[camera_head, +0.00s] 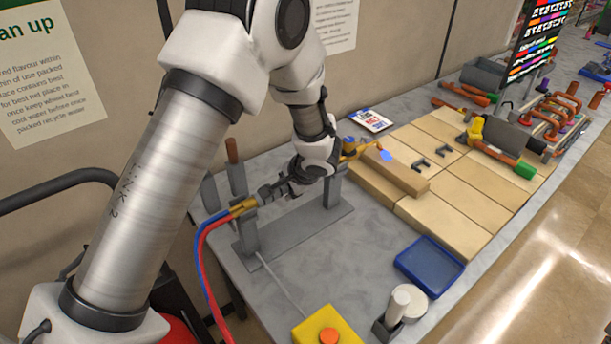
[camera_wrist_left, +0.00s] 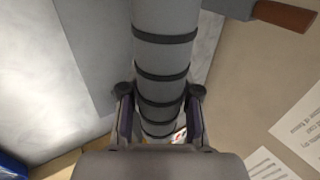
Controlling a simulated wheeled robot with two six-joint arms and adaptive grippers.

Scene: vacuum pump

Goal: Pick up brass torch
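The brass torch lies across a grey stand (camera_head: 300,228) in the head view. Its brass rear end (camera_head: 243,207) joins a red and a blue hose, and brass also shows at its front end (camera_head: 352,150). In the left wrist view its grey handle (camera_wrist_left: 165,50) with dark rings runs between my fingers. My left gripper (camera_head: 287,186) is at the torch's middle, between the stand's two posts. Its fingers stand on both sides of the handle with narrow gaps showing, so it looks open. The fingertips are partly hidden. My right gripper is not in view.
A yellow box with an orange button (camera_head: 328,336), a grey holder with a white cylinder (camera_head: 400,303) and a blue tray (camera_head: 430,266) are at the table's front. Pale bricks (camera_head: 455,215) lie right of the stand, with a tool with a brown handle (camera_head: 232,150) behind it.

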